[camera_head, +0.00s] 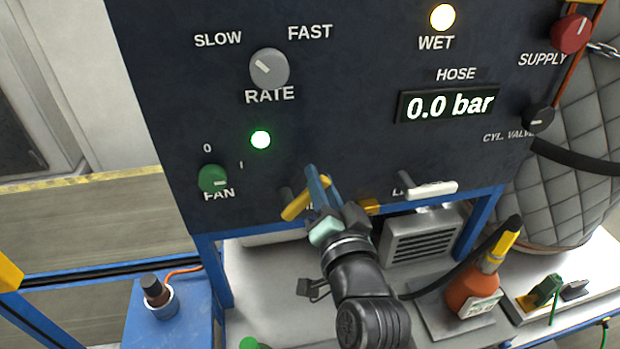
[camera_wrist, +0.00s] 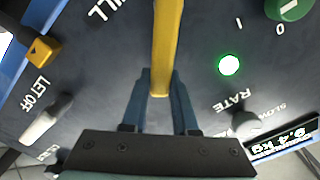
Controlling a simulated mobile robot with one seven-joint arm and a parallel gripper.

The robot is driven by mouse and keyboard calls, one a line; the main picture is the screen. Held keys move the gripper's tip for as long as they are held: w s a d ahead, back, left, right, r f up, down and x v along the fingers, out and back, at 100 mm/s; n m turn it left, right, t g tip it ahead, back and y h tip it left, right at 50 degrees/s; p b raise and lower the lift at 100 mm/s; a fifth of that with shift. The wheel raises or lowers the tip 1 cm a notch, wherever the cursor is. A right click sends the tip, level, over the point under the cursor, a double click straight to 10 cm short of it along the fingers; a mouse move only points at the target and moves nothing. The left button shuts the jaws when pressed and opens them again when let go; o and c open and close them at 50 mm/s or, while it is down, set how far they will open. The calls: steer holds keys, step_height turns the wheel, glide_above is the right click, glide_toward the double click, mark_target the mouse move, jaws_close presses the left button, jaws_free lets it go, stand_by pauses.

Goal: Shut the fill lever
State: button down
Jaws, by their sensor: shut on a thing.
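The fill lever is a yellow bar (camera_head: 297,205) low on the dark panel, partly behind my gripper, which also covers most of its label in the head view. In the wrist view the yellow lever (camera_wrist: 168,45) runs down from the top edge to between the fingers, beside a partly cut-off label ending in "ILL". My gripper (camera_head: 318,184) has blue fingers shut on the lever. The fingers also show in the wrist view (camera_wrist: 161,85), one on each side of the lever's end. The lever's pivot is not clearly seen.
A white-handled let-off lever (camera_head: 432,189) and a small yellow block (camera_head: 369,207) are to the right. The green fan knob (camera_head: 212,179) and rate knob (camera_head: 269,68) are left and above. The hose display (camera_head: 450,106) reads 0.0 bar. An orange bottle (camera_head: 472,292) stands below right.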

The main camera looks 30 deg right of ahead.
step_height(320, 180, down, 6)
steer(key=d+m, duration=0.2)
steer(key=m, duration=0.7)
steer(key=shift+s+d+r, duration=0.2)
steer(key=shift+s, duration=0.15)
steer(key=shift+f+m, duration=0.1)
steer(key=shift+m, duration=0.2)
steer(key=c, duration=0.7)
jaws_free()
steer(key=shift+s, duration=0.1)
